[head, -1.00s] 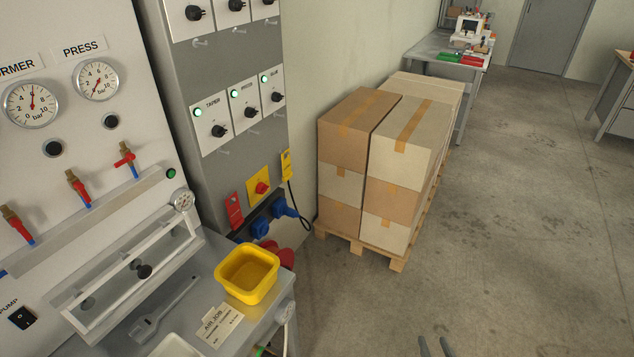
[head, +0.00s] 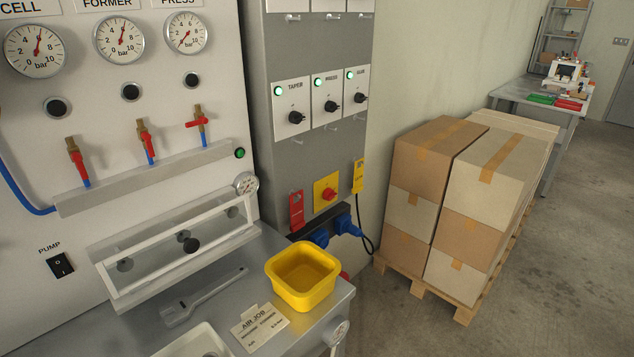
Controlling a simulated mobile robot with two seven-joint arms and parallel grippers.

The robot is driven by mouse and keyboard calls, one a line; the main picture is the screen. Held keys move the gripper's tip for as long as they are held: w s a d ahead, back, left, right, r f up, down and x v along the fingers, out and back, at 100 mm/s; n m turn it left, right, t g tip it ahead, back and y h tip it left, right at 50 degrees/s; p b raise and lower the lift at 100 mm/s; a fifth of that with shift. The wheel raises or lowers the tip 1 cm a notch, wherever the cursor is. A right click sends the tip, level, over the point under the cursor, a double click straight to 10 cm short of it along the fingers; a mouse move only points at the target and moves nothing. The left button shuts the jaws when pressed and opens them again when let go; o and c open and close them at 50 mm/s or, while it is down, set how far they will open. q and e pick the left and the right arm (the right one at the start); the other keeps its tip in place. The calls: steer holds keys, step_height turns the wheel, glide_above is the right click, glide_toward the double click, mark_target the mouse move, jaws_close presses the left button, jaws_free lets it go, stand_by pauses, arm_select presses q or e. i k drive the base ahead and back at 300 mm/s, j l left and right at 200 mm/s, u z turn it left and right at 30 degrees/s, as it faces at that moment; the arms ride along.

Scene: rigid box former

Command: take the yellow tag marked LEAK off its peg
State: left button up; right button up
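A yellow tag (head: 358,176) hangs on the right edge of the grey switch column, just right of the red rotary switch on its yellow plate. Its writing is too small to read, so I cannot tell if it says LEAK. A red tag (head: 297,209) hangs left of that switch. The peg behind the yellow tag is too small to make out. Neither of my grippers shows in the head view now.
A yellow bin (head: 303,275) and an AIR JOB card (head: 260,327) are on the bench below the tags. Blue plugs (head: 345,226) with a black cable sit under the switch. Stacked cartons (head: 430,165) on a pallet stand to the right.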

mark_target(358, 185)
steer(key=i+l+u, duration=0.4)
steer(key=l+u, duration=0.25)
steer(key=i+l+u, duration=0.1)
steer(key=l+u, duration=0.2)
steer(key=i+l+u, duration=0.1)
steer(key=l+u, duration=0.25)
steer(key=l, duration=0.15)
